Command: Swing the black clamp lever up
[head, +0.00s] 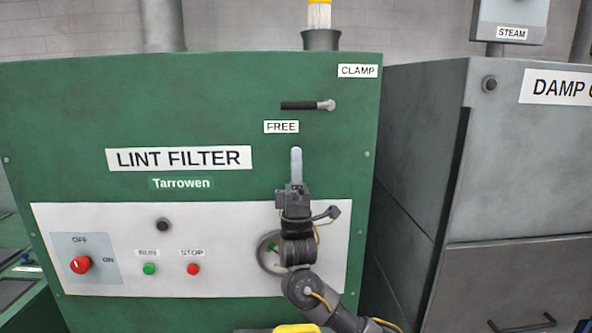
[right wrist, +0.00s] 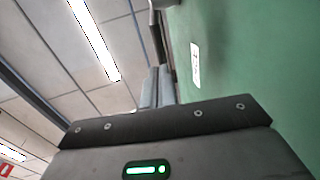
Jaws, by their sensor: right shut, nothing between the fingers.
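The black clamp lever (head: 299,105) is on the upper right of the green lint filter panel. It lies level, its black grip pointing left from a metal pivot (head: 326,105). A CLAMP label (head: 358,71) is above it and a FREE label (head: 281,127) is below its grip. My right gripper (head: 296,152) points up below the lever, its fingers shut and empty, apart from the lever in the head view. In the right wrist view the shut fingers (right wrist: 157,86) point toward the dark lever grip (right wrist: 157,32). My left gripper is out of view.
The white control strip (head: 110,240) holds a red knob (head: 80,265), a green button (head: 149,268) and a red button (head: 193,269). My right arm partly hides a round gauge (head: 268,253). A grey machine (head: 415,150) stands to the right. The panel around the lever is clear.

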